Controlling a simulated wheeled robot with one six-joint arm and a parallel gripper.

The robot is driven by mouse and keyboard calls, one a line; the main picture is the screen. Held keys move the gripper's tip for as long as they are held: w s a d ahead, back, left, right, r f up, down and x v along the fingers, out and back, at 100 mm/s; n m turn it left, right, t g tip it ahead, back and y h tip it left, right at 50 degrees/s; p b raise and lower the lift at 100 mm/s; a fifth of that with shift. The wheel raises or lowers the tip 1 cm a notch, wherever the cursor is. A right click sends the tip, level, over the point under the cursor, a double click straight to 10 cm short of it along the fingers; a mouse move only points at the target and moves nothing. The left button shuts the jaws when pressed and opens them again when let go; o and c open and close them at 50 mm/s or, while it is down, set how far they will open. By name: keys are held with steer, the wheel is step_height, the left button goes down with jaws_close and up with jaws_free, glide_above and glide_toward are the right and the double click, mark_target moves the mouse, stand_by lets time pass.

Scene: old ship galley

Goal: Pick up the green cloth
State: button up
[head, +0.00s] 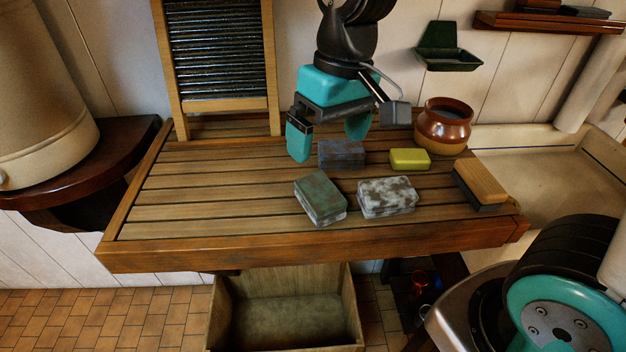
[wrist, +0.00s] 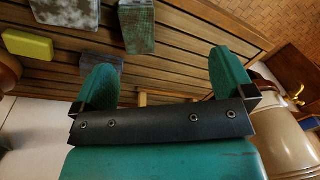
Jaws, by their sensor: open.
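The green cloth (head: 318,195) looks like a folded, block-shaped bundle, dull green with greyish edges. It lies on the slatted wooden board, left of the mottled grey-white block. It also shows in the wrist view (wrist: 137,28), at the top, beyond the fingers. My gripper (head: 328,140) is open and empty, with its teal fingers above the board, behind the cloth and apart from it. In the wrist view the fingers (wrist: 165,75) are spread wide with nothing between them.
Close around the cloth are a mottled block (head: 387,198), a dark grey-blue block (head: 342,154) and a yellow block (head: 410,159). A brush (head: 480,183) and a brown pot (head: 443,125) stand at the right. A washboard (head: 220,60) stands at the back. The board's left side is clear.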

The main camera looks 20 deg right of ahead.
steer(key=m+h+p, duration=0.1)
steer(key=m, duration=0.1)
glide_above(320, 190)
step_height(320, 190, down, 11)
steer(key=p, duration=0.2)
steer(key=shift+w+d+f+p, duration=0.1)
steer(key=shift+d+f+p, duration=0.05)
steer(key=shift+p, duration=0.2)
steer(key=shift+f+p, duration=1.3)
steer(key=shift+f, duration=1.8)
steer(key=c, duration=1.1)
steer(key=shift+r, duration=0.15)
